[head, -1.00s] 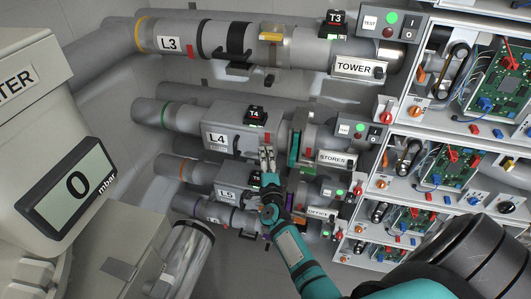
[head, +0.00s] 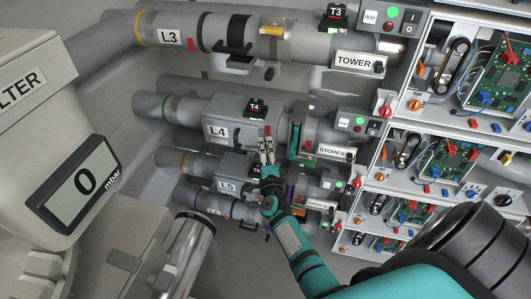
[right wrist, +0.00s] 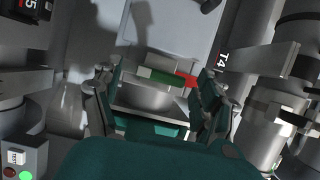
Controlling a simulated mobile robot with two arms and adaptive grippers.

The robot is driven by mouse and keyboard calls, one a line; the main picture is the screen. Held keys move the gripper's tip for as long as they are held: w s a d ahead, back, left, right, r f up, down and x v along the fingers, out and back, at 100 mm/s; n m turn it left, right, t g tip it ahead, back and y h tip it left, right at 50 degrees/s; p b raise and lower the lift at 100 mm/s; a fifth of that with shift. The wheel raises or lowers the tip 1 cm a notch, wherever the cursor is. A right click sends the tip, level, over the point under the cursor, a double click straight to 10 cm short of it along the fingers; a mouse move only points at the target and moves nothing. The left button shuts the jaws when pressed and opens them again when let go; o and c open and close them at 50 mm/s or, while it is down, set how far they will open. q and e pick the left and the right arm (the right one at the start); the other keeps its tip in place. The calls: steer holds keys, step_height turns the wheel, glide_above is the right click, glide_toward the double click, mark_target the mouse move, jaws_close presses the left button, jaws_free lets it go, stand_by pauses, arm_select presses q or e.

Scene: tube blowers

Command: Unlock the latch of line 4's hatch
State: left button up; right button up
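Line 4 (head: 185,108) is a grey pipe with a box-shaped hatch housing (head: 238,118) labelled L4 and a black T4 tag on top. A small red latch part (head: 267,131) shows at the housing's right end. My right gripper (head: 266,148) is just in front of it, fingers pointing at it. In the right wrist view the fingers (right wrist: 152,88) stand apart, with a shiny metal piece and a green strip (right wrist: 163,76) between them. The red part (right wrist: 188,81) lies close to the right finger; contact is unclear. My left gripper is out of view.
Line L3 (head: 215,33) runs above and line L5 (head: 227,187) below, close to my right arm. Panels with green circuit boards (head: 495,70) fill the right side. A box with a gauge reading 0 (head: 73,185) stands at the left.

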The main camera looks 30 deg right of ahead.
steer(key=v, duration=1.2)
stand_by(1.1)
